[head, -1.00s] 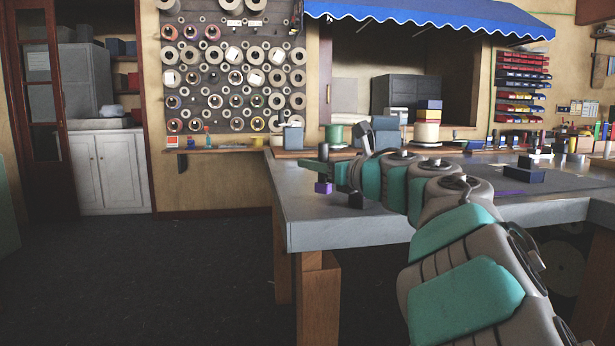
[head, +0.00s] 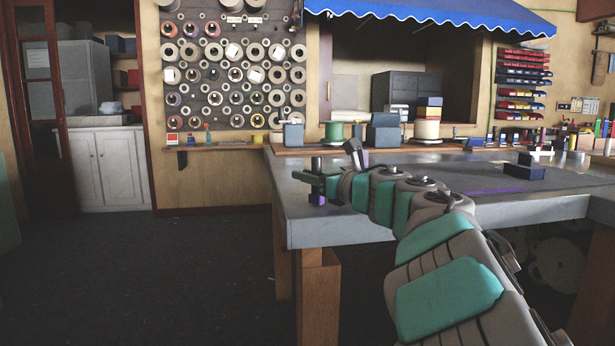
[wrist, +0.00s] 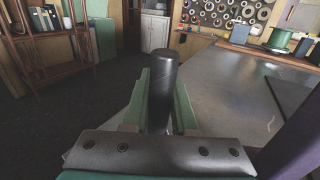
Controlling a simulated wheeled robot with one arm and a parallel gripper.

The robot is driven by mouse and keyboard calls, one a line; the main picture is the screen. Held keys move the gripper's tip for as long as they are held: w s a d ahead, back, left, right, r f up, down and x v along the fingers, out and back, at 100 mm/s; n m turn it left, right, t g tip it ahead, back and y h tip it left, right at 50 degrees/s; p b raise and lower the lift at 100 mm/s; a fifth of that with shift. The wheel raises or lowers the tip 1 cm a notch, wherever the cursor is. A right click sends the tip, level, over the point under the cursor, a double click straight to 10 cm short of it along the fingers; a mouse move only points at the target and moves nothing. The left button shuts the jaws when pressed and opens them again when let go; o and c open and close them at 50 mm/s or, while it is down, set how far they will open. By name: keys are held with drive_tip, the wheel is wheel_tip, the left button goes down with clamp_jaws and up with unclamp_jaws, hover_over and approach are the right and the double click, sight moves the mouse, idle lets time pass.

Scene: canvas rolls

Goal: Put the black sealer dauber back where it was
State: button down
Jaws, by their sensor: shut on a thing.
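The black sealer dauber (wrist: 163,78) is a dark upright cylinder between the two green fingers of my gripper (wrist: 160,108) in the wrist view. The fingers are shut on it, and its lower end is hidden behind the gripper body. In the head view my gripper (head: 314,181) is over the left end of the grey workbench (head: 345,228), with the dauber's dark top (head: 316,163) standing above the fingers. I cannot tell whether the dauber's lower end touches the bench.
A green spool (head: 334,131), a grey-blue block (head: 383,131) and a white spool (head: 427,129) stand along the back of the bench. A dark blue block (head: 524,170) lies farther right. A narrow wall shelf (head: 225,148) holds small bottles. Open floor lies left of the bench.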

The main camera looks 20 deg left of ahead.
drive_tip(key=shift+f, duration=0.1)
drive_tip(key=shift+f, duration=0.1)
drive_tip(key=c, duration=0.7)
unclamp_jaws()
drive_tip(key=shift+r, duration=0.35)
drive_tip(key=b+v, duration=0.1)
drive_tip(key=v, duration=1.1)
drive_tip(key=shift+f, duration=0.2)
